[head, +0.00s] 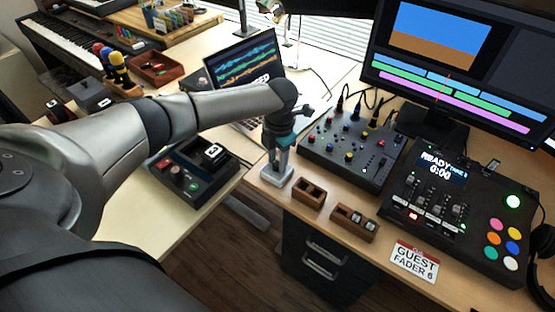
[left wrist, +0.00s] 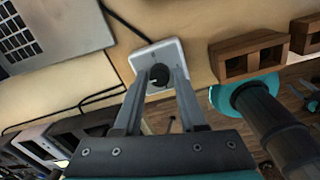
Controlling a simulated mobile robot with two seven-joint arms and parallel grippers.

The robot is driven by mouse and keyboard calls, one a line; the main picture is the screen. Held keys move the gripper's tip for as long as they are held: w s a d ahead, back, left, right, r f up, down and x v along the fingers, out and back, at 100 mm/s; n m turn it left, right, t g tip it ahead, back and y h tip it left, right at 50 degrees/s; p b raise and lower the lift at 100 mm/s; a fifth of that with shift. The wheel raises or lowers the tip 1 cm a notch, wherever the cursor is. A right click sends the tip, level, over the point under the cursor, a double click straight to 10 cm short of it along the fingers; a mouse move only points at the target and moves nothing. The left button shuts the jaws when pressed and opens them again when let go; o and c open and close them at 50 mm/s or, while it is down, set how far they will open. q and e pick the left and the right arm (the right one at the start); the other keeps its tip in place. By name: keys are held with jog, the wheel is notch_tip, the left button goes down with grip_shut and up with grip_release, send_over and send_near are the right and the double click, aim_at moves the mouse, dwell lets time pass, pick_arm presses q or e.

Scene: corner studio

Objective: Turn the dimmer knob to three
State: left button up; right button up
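The dimmer knob (left wrist: 159,75) is a small black knob with a pale pointer line, on a white square base plate (left wrist: 137,62). The base also shows in the head view (head: 270,179) at the desk's front left corner, where the fingers hide the knob. My left gripper (head: 280,165) points down at the base. In the left wrist view its two grey fingers (left wrist: 159,82) stand on either side of the knob, close against it, with no clear gap. I see no numbers on the base at this size.
Wooden boxes (head: 309,192) stand just right of the base. A mixer (head: 352,147) lies behind them, a control panel (head: 460,212) further right. A laptop (head: 240,70) and a dark button box (head: 193,172) are on the left. Drawers (head: 318,255) are below the desk.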

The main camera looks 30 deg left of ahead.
pick_arm(q)
jog(key=o, duration=0.3)
notch_tip(320, 180, up, 15)
jog(key=p, duration=0.4)
jog(key=shift+s+d+r, duration=0.15)
jog(key=shift+d, duration=0.2)
